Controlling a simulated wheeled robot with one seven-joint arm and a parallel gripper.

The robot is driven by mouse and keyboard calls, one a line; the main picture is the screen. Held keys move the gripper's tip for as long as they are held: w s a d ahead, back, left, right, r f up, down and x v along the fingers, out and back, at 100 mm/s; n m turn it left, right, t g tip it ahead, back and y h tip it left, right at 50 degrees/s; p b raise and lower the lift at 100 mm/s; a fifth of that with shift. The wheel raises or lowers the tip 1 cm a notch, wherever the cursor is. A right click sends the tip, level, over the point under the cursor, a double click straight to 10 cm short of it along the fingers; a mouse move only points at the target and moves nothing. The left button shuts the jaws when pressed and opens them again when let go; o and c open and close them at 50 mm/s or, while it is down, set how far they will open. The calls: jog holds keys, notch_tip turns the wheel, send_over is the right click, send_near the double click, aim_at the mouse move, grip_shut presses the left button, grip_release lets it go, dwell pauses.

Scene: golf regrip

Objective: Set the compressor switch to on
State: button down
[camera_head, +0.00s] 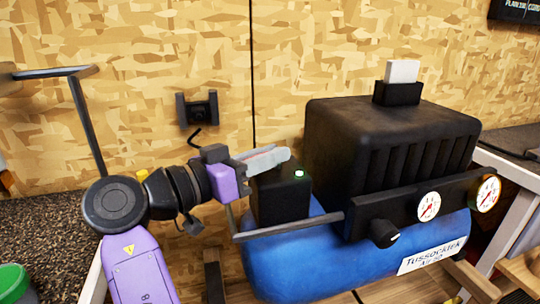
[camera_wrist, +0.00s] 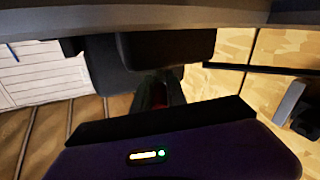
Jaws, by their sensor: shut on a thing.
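The compressor has a blue tank (camera_head: 310,255) and a ribbed black housing (camera_head: 385,135). In the wrist view a dark reddish part (camera_wrist: 160,93) shows between the dark finger shapes. The exact angle of the switch cannot be made out.
A black knob (camera_head: 384,233) and two dials (camera_head: 429,207) are on the compressor's front panel. A thin grey bar (camera_head: 288,228) runs below the switch box. A black bracket (camera_head: 197,109) is on the wood-chip wall. A green-lidded container (camera_head: 14,281) stands at lower left.

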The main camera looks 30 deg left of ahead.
jog(key=c, duration=1.4)
grip_release()
notch_tip(320, 180, up, 20)
jog(key=shift+f+p, duration=0.1)
jog(key=shift+p, duration=1.15)
